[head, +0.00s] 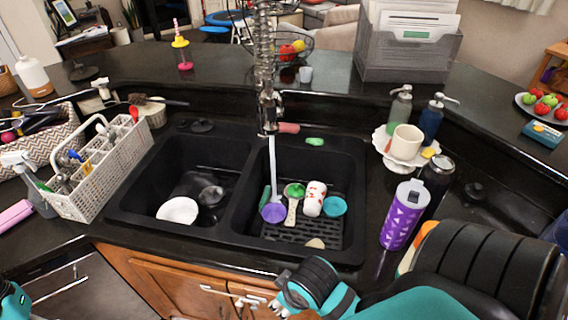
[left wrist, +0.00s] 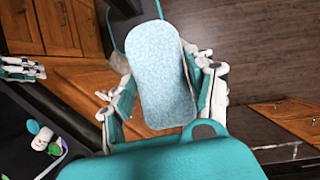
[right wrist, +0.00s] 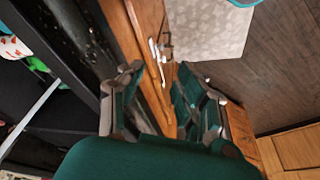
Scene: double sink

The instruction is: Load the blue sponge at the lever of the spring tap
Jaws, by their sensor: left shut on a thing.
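The blue sponge (left wrist: 162,50), a pale speckled oblong, is between the fingers of my left gripper (left wrist: 161,90), which is shut on it. It is over the floor in the left wrist view. Only a teal part of my left arm shows at the lower left of the head view, and the sponge is hidden there. The spring tap (head: 265,85) stands behind the double sink, with a white stream below its head. A small pinkish piece beside the tap may be its lever; I cannot tell. My right gripper (right wrist: 163,100) is open and empty in front of the sink's front edge.
The right basin (head: 340,240) holds cups, a brush and other items; the left basin (head: 165,185) holds a white bowl. A dish rack (head: 95,180) stands left. A purple tumbler (head: 402,215), bottles and a cake stand (head: 384,143) with a mug stand right.

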